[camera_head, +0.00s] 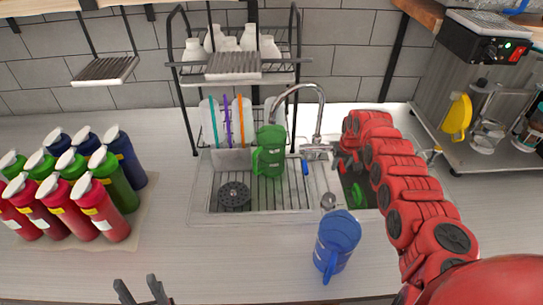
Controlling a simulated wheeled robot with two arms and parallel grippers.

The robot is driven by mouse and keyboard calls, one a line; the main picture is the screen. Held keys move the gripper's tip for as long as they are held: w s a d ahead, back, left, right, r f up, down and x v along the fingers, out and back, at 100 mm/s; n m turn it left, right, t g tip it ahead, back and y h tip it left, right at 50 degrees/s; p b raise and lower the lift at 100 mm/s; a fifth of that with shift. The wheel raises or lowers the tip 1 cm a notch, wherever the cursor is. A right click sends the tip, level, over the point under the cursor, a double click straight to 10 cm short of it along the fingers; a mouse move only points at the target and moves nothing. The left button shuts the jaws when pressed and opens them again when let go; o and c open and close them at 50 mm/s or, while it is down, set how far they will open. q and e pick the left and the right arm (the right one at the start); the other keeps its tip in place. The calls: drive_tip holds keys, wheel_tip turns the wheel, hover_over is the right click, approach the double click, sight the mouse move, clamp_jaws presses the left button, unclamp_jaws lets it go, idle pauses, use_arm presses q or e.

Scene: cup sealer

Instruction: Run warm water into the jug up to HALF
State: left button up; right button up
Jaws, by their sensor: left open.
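A blue jug (338,240) stands on the counter in front of the sink, handle toward me. My right arm reaches over the right part of the sink. Its gripper (344,164) is beside the faucet base, small and partly hidden by the arm, so I cannot tell whether it is open or touching the faucet. My left gripper (140,290) is open and empty at the bottom edge, over the counter.
Several red, green and blue bottles (100,205) stand on a mat at the left. A wire rack (185,75) with white bottles and dishes rises behind the sink. A machine (483,42) sits on a shelf at the upper right. The counter between bottles and blue jug is clear.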

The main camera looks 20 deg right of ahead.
clamp_jaws()
